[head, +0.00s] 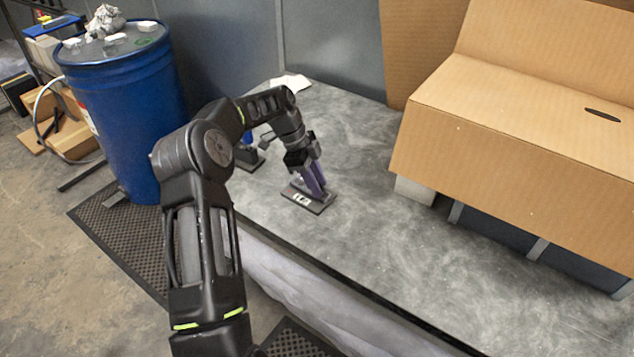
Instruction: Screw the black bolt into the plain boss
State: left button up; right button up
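My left gripper (318,190), with purple fingers, points down over a small dark plate (322,208) with white markings on the grey tabletop. The fingertips are at or just above the plate; I cannot tell if they touch it. The fingers look close together, but whether they are open or shut on something is too small to tell. I cannot make out the black bolt or the plain boss; the fingers cover part of the plate. A second dark block (250,162) with a blue upright part (248,138) stands behind my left arm, partly hidden. My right gripper is not in view.
A large cardboard box structure (510,165) covers the right side of the grey table (400,255). A blue drum (125,110) stands left of the table on a black mat (120,235). A white cloth or paper (291,83) lies at the back. The front middle tabletop is clear.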

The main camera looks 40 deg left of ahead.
pick_arm(q)
jog(key=n+b, duration=0.2)
jog(key=n+t+b, duration=0.1)
jog(key=shift+s+d+f+y, duration=0.1)
jog(key=shift+f+y, duration=0.15)
jog(key=shift+y, duration=0.05)
jog(key=shift+r+n+b, duration=0.15)
jog(key=shift+n+b, duration=0.4)
jog(key=shift+n, duration=0.05)
jog(key=shift+r, duration=0.15)
jog(key=shift+f+n+t+y+b, duration=0.25)
jog(key=shift+n+t+y+b, duration=0.2)
jog(key=shift+n+b, duration=0.5)
jog(key=shift+d+r+n+t+y+b, duration=0.15)
jog(key=shift+n+t+y+b, duration=0.1)
jog(key=shift+n+b, duration=0.6)
jog(key=shift+r+n, duration=0.1)
jog(key=shift+n, duration=0.5)
jog(key=shift+s, duration=0.1)
